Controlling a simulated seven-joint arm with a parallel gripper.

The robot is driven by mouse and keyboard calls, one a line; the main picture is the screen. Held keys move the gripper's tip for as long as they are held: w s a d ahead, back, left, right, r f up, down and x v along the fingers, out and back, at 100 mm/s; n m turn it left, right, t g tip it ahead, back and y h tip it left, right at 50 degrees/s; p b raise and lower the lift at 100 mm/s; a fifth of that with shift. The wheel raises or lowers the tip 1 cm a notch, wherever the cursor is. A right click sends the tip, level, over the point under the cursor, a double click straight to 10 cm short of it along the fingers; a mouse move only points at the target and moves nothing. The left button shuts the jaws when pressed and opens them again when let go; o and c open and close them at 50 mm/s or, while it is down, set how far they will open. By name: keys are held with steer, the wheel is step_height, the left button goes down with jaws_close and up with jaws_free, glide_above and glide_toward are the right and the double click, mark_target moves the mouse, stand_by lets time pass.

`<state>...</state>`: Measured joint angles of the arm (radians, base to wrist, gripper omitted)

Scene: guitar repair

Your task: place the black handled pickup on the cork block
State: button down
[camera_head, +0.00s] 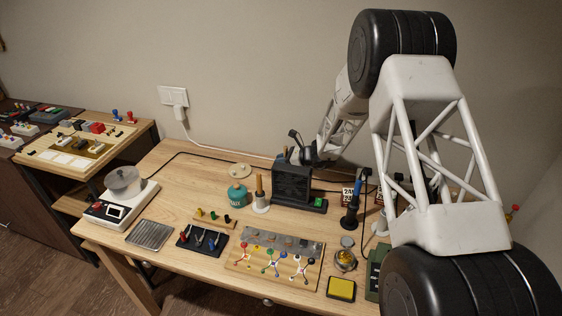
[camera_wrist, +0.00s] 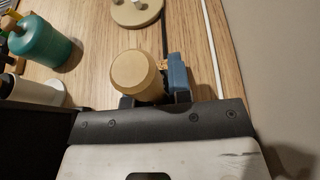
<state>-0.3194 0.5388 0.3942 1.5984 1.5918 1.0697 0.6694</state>
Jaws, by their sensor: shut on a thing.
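My gripper (camera_head: 290,156) is at the back of the bench, just behind a black upright unit (camera_head: 292,184). In the wrist view my gripper (camera_wrist: 154,98) is shut on a tan round-ended piece (camera_wrist: 137,76). A blue piece (camera_wrist: 178,74) sits beside it at the right finger. I cannot tell whether these belong to the black handled pickup; no black handle shows clearly in the jaws. I cannot make out the cork block for certain; a pale round disc (camera_head: 240,170) lies on the bench behind the teal bottle.
The teal bottle (camera_head: 237,194) and a white holder (camera_head: 260,206) stand left of the black unit. A scale (camera_head: 118,203), metal tray (camera_head: 149,235), tool stand (camera_head: 202,240), peg board (camera_head: 272,262) and yellow pad (camera_head: 341,289) fill the front. Free wood lies at back left.

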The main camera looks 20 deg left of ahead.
steer(key=shift+f, duration=0.15)
steer(key=c, duration=1.1)
jaws_free()
steer(key=shift+o, duration=0.2)
steer(key=shift+r, duration=0.2)
steer(key=v, duration=1.2)
